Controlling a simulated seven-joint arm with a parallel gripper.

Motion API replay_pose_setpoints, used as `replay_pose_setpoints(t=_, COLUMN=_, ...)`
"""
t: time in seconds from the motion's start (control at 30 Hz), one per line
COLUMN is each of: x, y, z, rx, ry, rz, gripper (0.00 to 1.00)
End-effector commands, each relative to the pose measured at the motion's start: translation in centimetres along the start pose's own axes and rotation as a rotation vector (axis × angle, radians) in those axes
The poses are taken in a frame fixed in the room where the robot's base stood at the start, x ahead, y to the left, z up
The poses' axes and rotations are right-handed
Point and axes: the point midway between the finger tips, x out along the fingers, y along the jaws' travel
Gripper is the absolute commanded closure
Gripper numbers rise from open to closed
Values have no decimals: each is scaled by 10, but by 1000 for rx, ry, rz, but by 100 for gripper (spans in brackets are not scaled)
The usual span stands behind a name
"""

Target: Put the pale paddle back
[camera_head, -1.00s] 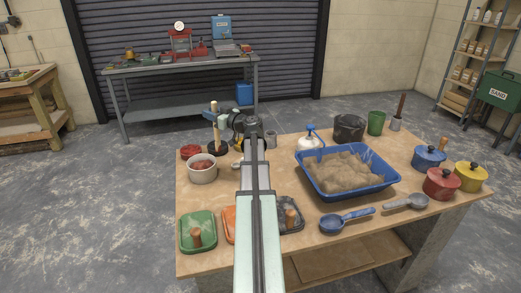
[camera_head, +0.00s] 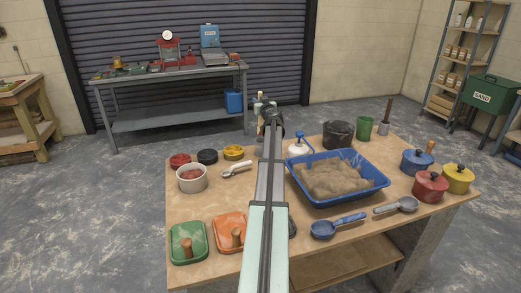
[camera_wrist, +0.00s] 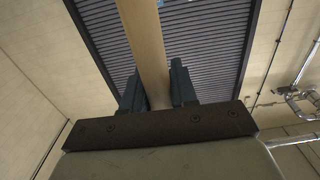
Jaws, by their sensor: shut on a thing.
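My gripper (camera_wrist: 157,85) is shut on the pale paddle (camera_wrist: 147,40), whose pale wooden shaft runs up between the fingers in the wrist view. In the head view my gripper (camera_head: 265,105) is beyond the far edge of the table, past my arm, with a small pale bit of the paddle (camera_head: 260,94) showing above it. The rest of the paddle is hidden. Three small tubs stand at the table's far left: red (camera_head: 180,160), black (camera_head: 207,156) and yellow (camera_head: 234,152).
A white bowl (camera_head: 192,178) and a scoop (camera_head: 237,169) sit near the tubs. A blue tray (camera_head: 374,187) of sandy material, a white bottle (camera_head: 299,148), a black bucket (camera_head: 338,134), a green cup (camera_head: 364,128) and lidded pots stand right. My arm hides the table's middle.

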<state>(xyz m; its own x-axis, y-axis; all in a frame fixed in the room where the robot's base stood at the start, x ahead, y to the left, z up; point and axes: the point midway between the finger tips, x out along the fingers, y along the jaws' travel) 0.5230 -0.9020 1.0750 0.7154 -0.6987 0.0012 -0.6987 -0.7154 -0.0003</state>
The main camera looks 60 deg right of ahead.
Motion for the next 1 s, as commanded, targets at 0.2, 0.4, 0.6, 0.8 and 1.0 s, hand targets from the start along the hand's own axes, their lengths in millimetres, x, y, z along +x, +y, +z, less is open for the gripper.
replay_pose_setpoints(t=0.2, x=0, y=2, z=31, rx=2, ry=-3, rz=14, gripper=100)
replay_pose_setpoints(t=0.4, x=0, y=2, z=56, rx=1, ry=-2, rz=13, gripper=100)
replay_pose_setpoints(t=0.6, x=0, y=2, z=71, rx=0, ry=-2, rz=12, gripper=100)
replay_pose_setpoints(t=0.8, x=0, y=2, z=94, rx=2, ry=-2, rz=12, gripper=100)
replay_pose_setpoints(t=1.0, x=0, y=2, z=98, rx=0, ry=-1, rz=12, gripper=100)
